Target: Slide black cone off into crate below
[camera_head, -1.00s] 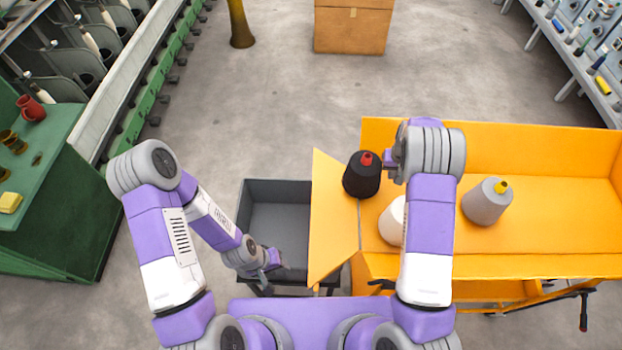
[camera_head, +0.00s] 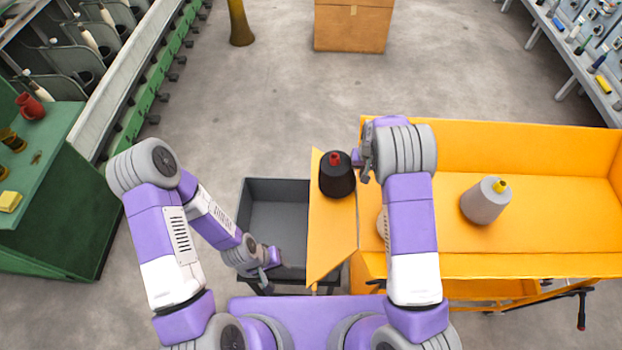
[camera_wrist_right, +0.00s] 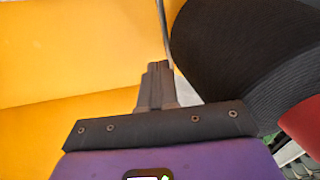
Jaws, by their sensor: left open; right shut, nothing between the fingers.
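The black cone (camera_head: 337,178), with a red tip, stands upright on the yellow flap (camera_head: 328,236) at the left end of the yellow cart. My right gripper (camera_head: 366,167) is at the cone's right side, shut and empty. In the right wrist view the shut fingers (camera_wrist_right: 157,85) are beside the black cone (camera_wrist_right: 245,50); I cannot tell if they touch it. The dark grey crate (camera_head: 277,187) is left of the flap and lower, and looks empty.
A grey cone (camera_head: 485,202) with a yellow tip stands in the yellow cart (camera_head: 560,205). A white cone (camera_head: 382,222) is mostly hidden behind my right arm. A green cabinet (camera_head: 60,200) stands at the left. Open floor lies beyond the crate.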

